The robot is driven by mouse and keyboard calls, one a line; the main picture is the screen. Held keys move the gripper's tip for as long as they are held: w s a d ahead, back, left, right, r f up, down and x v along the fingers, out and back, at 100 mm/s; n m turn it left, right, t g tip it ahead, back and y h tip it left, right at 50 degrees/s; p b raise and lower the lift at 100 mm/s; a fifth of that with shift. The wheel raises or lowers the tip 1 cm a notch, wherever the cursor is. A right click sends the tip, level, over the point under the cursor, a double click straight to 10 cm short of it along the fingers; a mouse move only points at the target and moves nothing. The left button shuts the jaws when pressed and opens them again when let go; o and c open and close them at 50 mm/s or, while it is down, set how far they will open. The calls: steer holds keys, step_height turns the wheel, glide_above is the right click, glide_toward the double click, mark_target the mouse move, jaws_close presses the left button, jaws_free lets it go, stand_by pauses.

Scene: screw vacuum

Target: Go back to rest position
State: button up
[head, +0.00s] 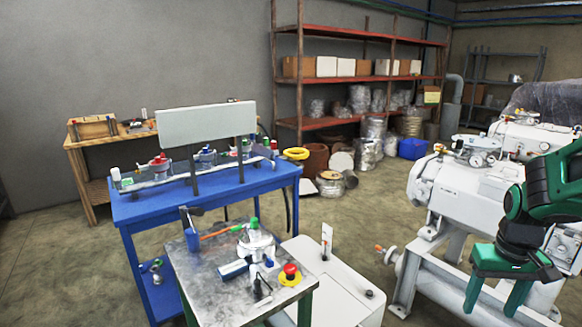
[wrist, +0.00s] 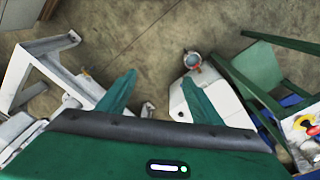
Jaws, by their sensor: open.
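My gripper (head: 495,298) is at the lower right of the head view, green, with its fingers pointing down. It is in front of the white vacuum machine (head: 440,185) and covers part of its frame. The wrist view shows the gripper (wrist: 159,80) with its two green fingers spread apart and nothing between them. Bare concrete floor shows beyond the fingertips. I cannot tell the exact distance from the gripper to the machine.
A metal-topped table (head: 190,275) holds a red and yellow emergency stop button (head: 289,274) and tools. A blue workbench (head: 135,209) stands behind it. A white cabinet (head: 345,300) stands between table and machine. Floor (wrist: 130,40) shows between machine frame (wrist: 40,70) and green table frame (wrist: 275,75).

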steer(key=s+a+r+m, duration=0.1)
steer(key=s+r+m, duration=0.1)
steer(key=s, duration=0.6)
steer(key=s+a+r+m, duration=0.1)
steer(key=s+r, duration=0.2)
steer(key=s, duration=0.5)
steer(key=shift+s+a+r+m+g+y, duration=0.15)
steer(key=shift+s+a+m+g+y, duration=0.15)
steer(key=shift+a+m+y, duration=0.1)
